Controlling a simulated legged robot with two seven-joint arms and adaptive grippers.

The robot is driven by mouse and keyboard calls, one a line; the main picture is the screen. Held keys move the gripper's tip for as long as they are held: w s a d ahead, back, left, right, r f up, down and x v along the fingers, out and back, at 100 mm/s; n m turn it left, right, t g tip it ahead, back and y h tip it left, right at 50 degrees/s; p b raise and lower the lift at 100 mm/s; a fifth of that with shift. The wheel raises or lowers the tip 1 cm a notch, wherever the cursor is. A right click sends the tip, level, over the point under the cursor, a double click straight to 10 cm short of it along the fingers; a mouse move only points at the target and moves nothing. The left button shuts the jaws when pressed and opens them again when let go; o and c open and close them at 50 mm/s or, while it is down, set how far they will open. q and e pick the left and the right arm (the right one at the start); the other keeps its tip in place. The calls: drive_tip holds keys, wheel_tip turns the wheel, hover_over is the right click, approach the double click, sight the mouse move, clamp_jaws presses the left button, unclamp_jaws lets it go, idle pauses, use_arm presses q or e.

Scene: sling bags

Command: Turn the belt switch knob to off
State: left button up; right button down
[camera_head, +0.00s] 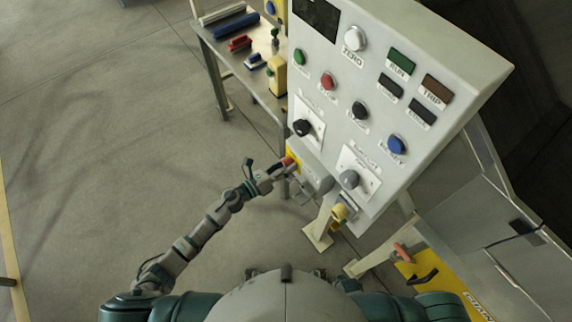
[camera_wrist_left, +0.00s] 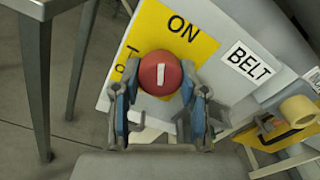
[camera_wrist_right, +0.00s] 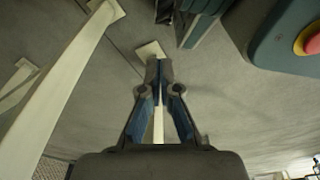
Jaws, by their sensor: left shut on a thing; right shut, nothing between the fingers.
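The belt switch knob (camera_wrist_left: 160,73) is red with a white bar, on a yellow plate (camera_wrist_left: 150,28) beside a BELT label (camera_wrist_left: 248,62). In the left wrist view the bar stands nearly upright, with ON printed above right and other lettering, partly hidden, at the left. My left gripper (camera_wrist_left: 158,92) is shut on the knob, one finger on each side. In the head view the left gripper (camera_head: 278,172) reaches the switch at the panel's lower left edge. My right gripper (camera_wrist_right: 160,75) is shut and empty, shown only in the right wrist view.
The grey control panel (camera_head: 470,62) has several buttons and two other knobs, one black (camera_head: 302,127) and one grey (camera_head: 349,179). A bench (camera_head: 212,50) with small items stands behind it. Open floor (camera_head: 90,130) lies to the left.

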use_arm(q)
drive_tip(key=n+p, duration=0.1)
drive_tip(key=n, duration=0.2)
drive_tip(key=n+p, duration=0.1)
drive_tip(key=n, duration=0.1)
drive_tip(key=shift+w+a+r+n+p, duration=0.1)
drive_tip(key=shift+r+n+p, duration=0.05)
drive_tip(key=shift+n+p, duration=0.2)
drive_tip(key=n+p, duration=0.2)
drive_tip(key=n, duration=0.3)
drive_tip(key=shift+n, duration=0.25)
drive_tip(key=shift+n+p, duration=0.5)
drive_tip(key=shift+n, duration=0.1)
use_arm(e)
drive_tip(key=s+d+f, duration=0.1)
drive_tip(key=s+f, duration=0.1)
drive_tip(key=s, duration=0.4)
drive_tip(key=s+d+f, duration=0.1)
drive_tip(key=s+f, duration=0.1)
drive_tip(key=s, duration=0.5)
drive_tip(key=shift+s+d+g, duration=0.15)
drive_tip(key=shift+d+g, duration=0.15)
drive_tip(key=shift+d, duration=0.05)
drive_tip(key=shift+r, duration=0.1)
use_arm(q)
drive_tip(key=o, duration=1.2)
drive_tip(key=shift+f, duration=0.2)
drive_tip(key=shift+c, duration=0.2)
drive_tip(key=v, duration=1.2)
